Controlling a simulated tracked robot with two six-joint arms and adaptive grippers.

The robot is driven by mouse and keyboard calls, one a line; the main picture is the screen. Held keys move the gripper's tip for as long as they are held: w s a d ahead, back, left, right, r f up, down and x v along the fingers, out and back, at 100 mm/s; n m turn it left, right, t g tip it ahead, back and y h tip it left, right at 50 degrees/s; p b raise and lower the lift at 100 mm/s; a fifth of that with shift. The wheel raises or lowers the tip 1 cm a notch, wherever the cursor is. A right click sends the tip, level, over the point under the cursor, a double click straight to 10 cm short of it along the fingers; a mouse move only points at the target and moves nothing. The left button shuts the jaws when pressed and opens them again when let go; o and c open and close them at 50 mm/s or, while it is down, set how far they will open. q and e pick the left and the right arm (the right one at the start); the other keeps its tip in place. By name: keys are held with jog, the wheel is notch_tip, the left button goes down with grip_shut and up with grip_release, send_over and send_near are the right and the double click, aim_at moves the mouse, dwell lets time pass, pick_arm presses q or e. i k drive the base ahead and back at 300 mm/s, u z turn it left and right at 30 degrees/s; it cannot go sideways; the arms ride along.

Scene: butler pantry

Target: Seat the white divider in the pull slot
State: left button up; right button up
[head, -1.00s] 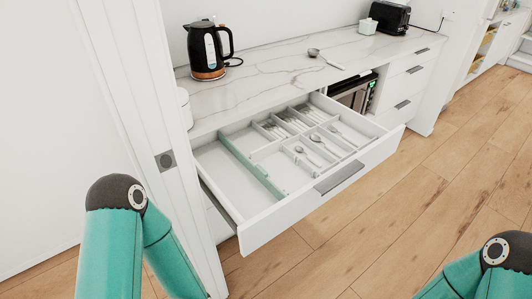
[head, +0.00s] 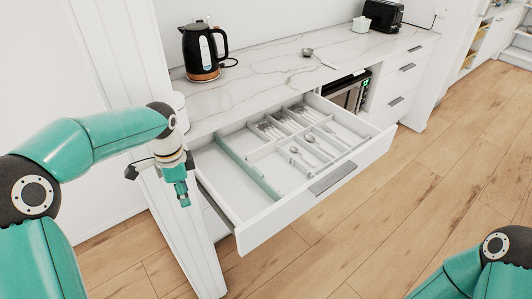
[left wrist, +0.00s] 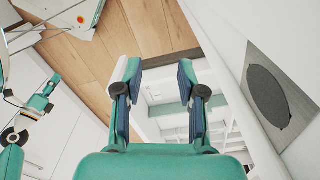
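The open white drawer (head: 285,208) holds a compartmented white cutlery tray (head: 262,158) with upright white partitions. A long pale green strip (head: 247,167) stands upright left of the tray, beside a bare bay (head: 222,180). I cannot tell which white partition is the divider, nor make out the pull slot. The drawer's grey pull (head: 333,178) is on its front. My left gripper (head: 182,200) points down at the drawer's left, apart from it. In the left wrist view my left gripper (left wrist: 157,70) is open and empty, its fingers spread.
A white upright post (head: 188,245) stands close by my left gripper. A marble counter (head: 265,80) bears a black kettle (head: 203,52), a scoop (head: 308,53) and a black toaster (head: 387,15). Several spoons and forks lie in the tray. The wood floor (head: 400,190) in front is clear.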

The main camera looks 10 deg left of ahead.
aim_at(251, 215)
jog(key=u, duration=1.1)
jog(key=i, duration=0.1)
jog(key=z, duration=2.65)
jog(key=i, duration=1.7)
jog(key=u, duration=2.3)
jog(key=i, duration=0.5)
jog(key=z, duration=0.25)
jog(key=k, duration=0.35)
